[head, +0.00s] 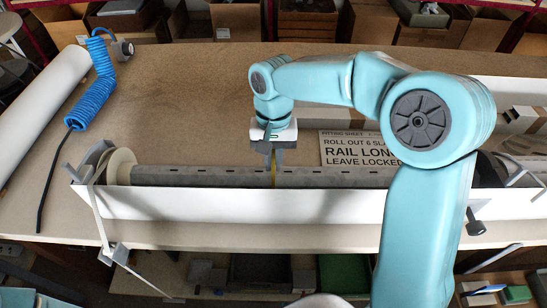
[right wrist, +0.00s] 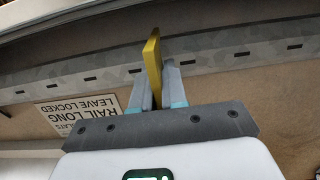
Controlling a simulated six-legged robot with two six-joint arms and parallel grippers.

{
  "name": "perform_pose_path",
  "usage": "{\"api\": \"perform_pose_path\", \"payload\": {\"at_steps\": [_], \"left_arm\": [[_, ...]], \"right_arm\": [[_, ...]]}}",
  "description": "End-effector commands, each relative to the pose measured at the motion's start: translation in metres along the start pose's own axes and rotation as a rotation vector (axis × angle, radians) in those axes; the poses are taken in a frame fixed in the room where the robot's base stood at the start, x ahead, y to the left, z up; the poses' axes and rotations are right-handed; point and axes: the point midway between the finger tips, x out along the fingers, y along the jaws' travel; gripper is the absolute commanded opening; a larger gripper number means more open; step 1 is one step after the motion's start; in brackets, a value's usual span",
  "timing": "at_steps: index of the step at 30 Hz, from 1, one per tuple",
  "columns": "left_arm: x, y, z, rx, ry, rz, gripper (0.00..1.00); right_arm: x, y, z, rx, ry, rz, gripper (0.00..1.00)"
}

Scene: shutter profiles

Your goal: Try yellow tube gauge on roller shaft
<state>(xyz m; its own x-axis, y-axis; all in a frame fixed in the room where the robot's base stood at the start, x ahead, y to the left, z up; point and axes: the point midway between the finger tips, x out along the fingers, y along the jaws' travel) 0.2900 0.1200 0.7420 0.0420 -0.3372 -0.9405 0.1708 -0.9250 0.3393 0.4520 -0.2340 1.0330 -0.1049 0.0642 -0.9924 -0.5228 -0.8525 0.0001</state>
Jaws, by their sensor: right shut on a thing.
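The roller shaft (head: 215,176) is a long grey mottled tube with a row of dark slots. It lies across the white open housing (head: 230,207), and a cream disc (head: 121,167) sits near its left end. My right gripper (head: 273,170) points down at the shaft's middle and is shut on the yellow tube gauge (head: 273,177). In the right wrist view the gauge (right wrist: 153,60) is a thin yellow plate seen nearly edge-on between the fingers. It overlaps the shaft (right wrist: 220,57) there; I cannot tell whether it touches. My left gripper is not in view.
A printed fitting sheet (head: 355,150) lies behind the shaft, right of the gripper. A coiled blue hose (head: 92,95) and a white roll (head: 40,105) lie at the left. Bare bench (head: 180,100) is open behind the housing. Small boxes (head: 520,120) stand at the right.

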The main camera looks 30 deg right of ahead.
Motion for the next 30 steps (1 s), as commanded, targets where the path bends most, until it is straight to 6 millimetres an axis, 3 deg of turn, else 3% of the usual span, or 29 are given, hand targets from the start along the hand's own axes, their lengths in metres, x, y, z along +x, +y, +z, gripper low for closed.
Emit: {"api": "perform_pose_path", "payload": {"at_steps": [30], "left_arm": [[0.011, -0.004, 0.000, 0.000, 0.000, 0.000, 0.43]], "right_arm": [[0.017, 0.000, -0.002, 0.000, 0.000, 0.000, 0.00]]}}
